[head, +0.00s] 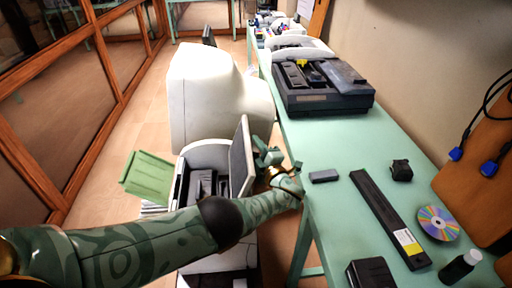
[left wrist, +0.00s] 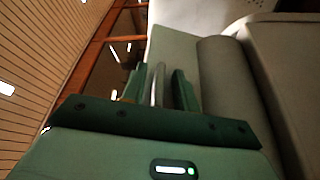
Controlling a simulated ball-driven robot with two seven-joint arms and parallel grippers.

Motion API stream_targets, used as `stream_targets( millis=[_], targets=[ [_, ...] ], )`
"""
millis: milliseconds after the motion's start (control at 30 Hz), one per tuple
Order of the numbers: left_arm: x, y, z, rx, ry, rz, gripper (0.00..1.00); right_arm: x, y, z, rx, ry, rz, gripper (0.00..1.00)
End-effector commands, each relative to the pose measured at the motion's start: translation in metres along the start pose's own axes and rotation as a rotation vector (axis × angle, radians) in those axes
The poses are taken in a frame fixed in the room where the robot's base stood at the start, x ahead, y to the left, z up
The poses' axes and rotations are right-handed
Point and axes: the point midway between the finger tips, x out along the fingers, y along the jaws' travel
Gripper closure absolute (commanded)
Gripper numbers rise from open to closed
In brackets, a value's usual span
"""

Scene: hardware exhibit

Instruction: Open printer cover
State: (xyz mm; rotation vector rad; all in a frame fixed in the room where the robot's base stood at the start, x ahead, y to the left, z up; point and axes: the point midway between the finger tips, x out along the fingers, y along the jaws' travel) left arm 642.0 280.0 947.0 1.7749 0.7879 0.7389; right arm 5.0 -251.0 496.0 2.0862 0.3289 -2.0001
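The white printer (head: 210,155) stands on the floor side, left of the green table. Its grey cover (head: 241,158) is raised and stands steeply upright at the right side, showing the dark interior (head: 203,187). My left gripper (head: 268,157) is just right of the cover, close to its outer face; I cannot tell in the head view whether they touch. In the left wrist view the two green fingers (left wrist: 158,88) are apart, with a thin pale strip between them that I cannot identify for sure. My right gripper is not in view.
The green table (head: 335,215) holds a dark open machine (head: 322,88), a long black bar (head: 388,216), a disc (head: 438,223) and a small bottle (head: 459,267). A white bulky monitor (head: 205,95) stands behind the printer. A green tray (head: 149,176) sticks out left.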

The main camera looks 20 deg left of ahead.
Motion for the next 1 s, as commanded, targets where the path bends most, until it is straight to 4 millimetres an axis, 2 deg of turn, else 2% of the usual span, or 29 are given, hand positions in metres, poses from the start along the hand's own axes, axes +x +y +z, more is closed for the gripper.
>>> stream_targets(
  millis=[267, 367, 467, 800, 1000],
  targets=[
    [0.0, 0.001, 0.0, -0.001, 0.001, 0.002, 0.69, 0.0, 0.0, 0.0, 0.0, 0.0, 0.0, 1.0],
    [-0.006, 0.002, 0.0, -0.002, 0.0, 0.002, 0.69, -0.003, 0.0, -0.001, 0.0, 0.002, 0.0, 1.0],
    [-0.022, 0.003, 0.0, -0.002, -0.002, 0.0, 0.69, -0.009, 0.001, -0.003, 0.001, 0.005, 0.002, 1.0],
    [-0.098, 0.002, 0.0, -0.001, -0.001, 0.0, 0.69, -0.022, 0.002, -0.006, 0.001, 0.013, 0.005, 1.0],
    [-0.118, 0.0, 0.001, 0.0, 0.0, 0.001, 0.69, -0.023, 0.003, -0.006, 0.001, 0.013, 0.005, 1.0]
  ],
)
